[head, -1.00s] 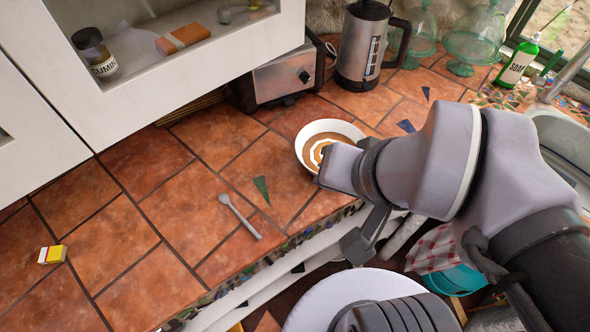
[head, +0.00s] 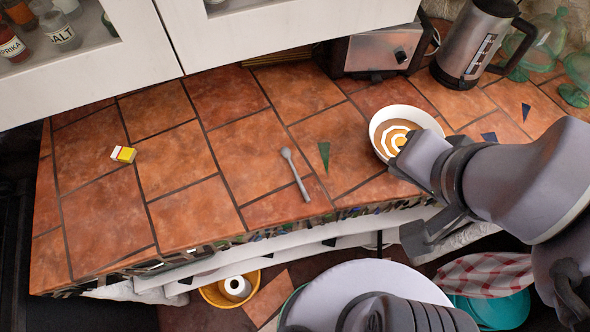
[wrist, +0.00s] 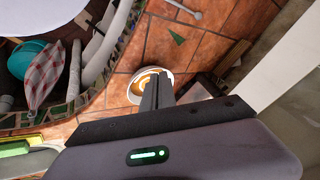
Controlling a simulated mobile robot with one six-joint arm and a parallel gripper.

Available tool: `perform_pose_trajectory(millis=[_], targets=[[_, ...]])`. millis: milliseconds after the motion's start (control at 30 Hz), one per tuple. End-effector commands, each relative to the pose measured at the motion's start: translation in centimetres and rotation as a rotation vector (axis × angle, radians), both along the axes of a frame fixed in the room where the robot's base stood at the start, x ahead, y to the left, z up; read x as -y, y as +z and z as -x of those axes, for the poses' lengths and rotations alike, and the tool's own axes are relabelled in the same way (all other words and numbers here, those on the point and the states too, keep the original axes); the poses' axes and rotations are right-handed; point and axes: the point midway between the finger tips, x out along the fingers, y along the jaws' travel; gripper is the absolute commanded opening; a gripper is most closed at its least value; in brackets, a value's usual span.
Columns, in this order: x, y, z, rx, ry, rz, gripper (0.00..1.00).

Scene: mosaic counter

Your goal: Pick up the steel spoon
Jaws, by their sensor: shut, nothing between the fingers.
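The steel spoon (head: 295,175) lies flat on the terracotta tile counter (head: 205,215) in the head view, near the front edge, left of a green triangular inlay. In the wrist view a spoon-like grey piece (wrist: 185,13) shows at the top edge, partly cut off. My gripper shows in the wrist view with its fingers (wrist: 157,92) together and empty, overlapping the bowl in the picture. In the head view my arm reaches in from the right, and my gripper is to the right of the spoon, apart from it.
A white bowl of orange soup (head: 393,134) stands right of the spoon. A toaster (head: 372,52) and steel kettle (head: 472,40) stand behind. A small yellow-and-white box (head: 123,154) lies at left. White cabinets (head: 250,25) overhang the back. Tiles around the spoon are clear.

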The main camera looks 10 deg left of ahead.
Motion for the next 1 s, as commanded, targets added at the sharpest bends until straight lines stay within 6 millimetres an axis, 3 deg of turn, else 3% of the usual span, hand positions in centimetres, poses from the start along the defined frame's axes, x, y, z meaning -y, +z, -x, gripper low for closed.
perform_pose_trajectory(millis=[33, 167, 300, 400, 500, 567, 800, 1000], targets=[[-0.1, 0.1, -0.1, -0.005, 0.010, 0.003, 0.12], [-3.1, 0.8, -2.0, -0.116, 0.227, 0.082, 0.34], [-9.4, -0.5, -4.4, -0.274, 0.617, 0.248, 0.34], [-13.3, -2.5, -4.8, -0.346, 0.829, 0.347, 0.34], [-15.3, -4.0, -4.7, -0.382, 0.941, 0.403, 0.34], [-15.7, -5.2, -4.7, -0.390, 0.965, 0.415, 0.34], [-15.6, -12.7, -4.6, -0.393, 0.965, 0.415, 0.34], [-15.6, -16.5, -4.7, -0.390, 0.963, 0.414, 0.34]])
